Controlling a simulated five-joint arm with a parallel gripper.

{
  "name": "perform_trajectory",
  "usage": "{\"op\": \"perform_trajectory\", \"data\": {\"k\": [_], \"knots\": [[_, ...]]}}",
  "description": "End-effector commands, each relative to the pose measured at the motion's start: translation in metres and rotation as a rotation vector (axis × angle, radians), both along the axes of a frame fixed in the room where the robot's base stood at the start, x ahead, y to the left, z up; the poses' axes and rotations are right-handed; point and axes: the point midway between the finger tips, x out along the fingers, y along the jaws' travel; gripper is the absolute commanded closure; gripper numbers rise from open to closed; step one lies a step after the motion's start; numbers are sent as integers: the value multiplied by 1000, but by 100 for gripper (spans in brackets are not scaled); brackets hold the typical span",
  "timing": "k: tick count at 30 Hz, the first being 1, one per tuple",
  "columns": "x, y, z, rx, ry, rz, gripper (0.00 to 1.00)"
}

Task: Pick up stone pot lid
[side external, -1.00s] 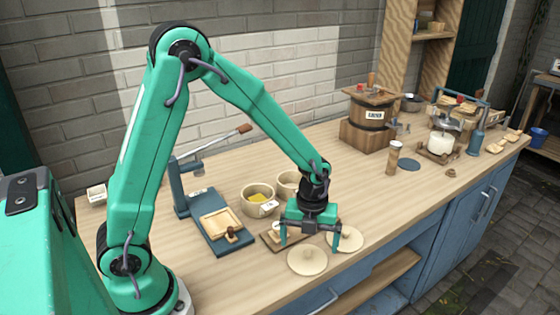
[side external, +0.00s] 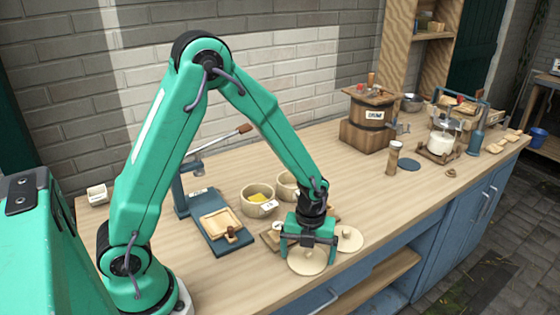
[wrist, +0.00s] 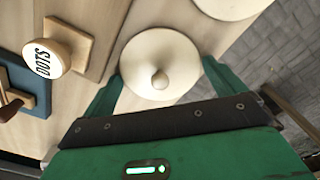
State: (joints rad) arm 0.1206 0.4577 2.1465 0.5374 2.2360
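Two round cream lids with small knobs lie on the bench; I cannot tell which is the stone pot lid. The nearer lid (side external: 308,268) is below my gripper (side external: 309,252), and in the wrist view this lid (wrist: 160,50) shows between the fingers, knob up. The other lid (side external: 350,240) lies to the right; the wrist view cuts it off at the top edge (wrist: 232,6). My gripper (wrist: 163,72) is open, its fingers spread on either side of the nearer lid. I cannot tell how high the tips are above the bench.
A round stamp marked "DOTS" (wrist: 52,58) stands on a wooden board close to the gripper. A blue press (side external: 222,240) with a wooden tray and a labelled bowl (side external: 257,200) are to the left. The bench front edge is near. A churn (side external: 368,125) stands farther back.

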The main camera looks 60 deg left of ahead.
Motion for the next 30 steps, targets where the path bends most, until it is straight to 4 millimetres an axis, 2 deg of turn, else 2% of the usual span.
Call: {"op": "perform_trajectory", "data": {"k": [1, 4, 19, 28, 30], "knots": [[0, 0, 0, 0, 0, 0, 16], [0, 0, 0, 0, 0, 0, 33], [1, 0, 8, -1, -2, 0, 34], [1, 0, 41, -1, -5, 0, 34], [-6, -9, 48, -1, -4, -4, 34]]}}
